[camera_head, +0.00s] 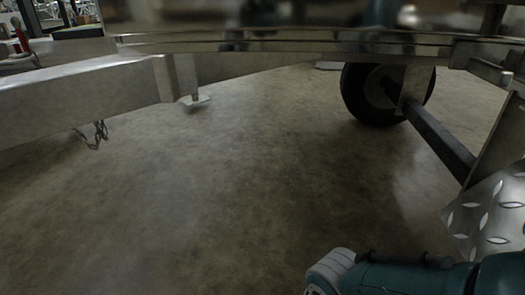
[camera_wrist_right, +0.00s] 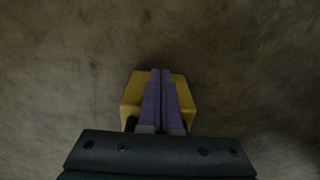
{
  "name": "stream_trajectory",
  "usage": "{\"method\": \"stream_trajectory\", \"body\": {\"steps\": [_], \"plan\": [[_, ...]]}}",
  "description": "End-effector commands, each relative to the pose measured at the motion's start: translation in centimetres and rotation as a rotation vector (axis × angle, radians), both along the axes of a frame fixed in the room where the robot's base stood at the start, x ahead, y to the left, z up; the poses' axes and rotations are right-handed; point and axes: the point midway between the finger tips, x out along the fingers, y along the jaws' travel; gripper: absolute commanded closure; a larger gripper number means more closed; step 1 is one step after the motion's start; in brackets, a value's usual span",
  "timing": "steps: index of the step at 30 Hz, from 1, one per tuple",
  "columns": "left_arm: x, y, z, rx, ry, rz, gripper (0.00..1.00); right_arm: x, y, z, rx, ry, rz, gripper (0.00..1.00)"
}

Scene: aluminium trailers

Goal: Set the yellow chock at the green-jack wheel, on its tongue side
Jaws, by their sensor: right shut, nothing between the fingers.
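In the right wrist view the yellow chock (camera_wrist_right: 131,98) shows on both sides of my right gripper (camera_wrist_right: 161,76). The gripper's two purple fingers lie side by side, shut, in front of the chock with nothing between them. I cannot tell whether they touch it. In the head view a black wheel (camera_head: 362,92) stands under the trailer at the upper right. No green jack is visible, so I cannot tell whether this is the green-jack wheel. The chock and the right fingers do not show in the head view. My left gripper is not in view.
The trailer's metal edge (camera_head: 300,44) crosses the top, and a beam (camera_head: 80,95) runs along the left with a chain (camera_head: 96,137) hanging below. A support foot (camera_head: 195,101) is near it. A tread-plate fender (camera_head: 490,215) is at the right. The middle floor is clear.

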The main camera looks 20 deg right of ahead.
Motion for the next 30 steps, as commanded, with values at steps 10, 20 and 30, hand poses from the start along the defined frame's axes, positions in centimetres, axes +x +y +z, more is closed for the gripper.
{"method": "stream_trajectory", "body": {"steps": [10,20,30], "plan": [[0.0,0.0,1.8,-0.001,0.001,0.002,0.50,-2.4,-3.7,0.3,-0.001,0.005,-0.006,1.00],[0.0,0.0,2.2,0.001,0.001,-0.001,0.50,-3.9,-6.4,0.0,-0.001,0.002,0.001,1.00],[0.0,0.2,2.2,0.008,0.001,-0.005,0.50,-3.9,-6.4,0.0,0.000,0.001,0.001,1.00]]}}
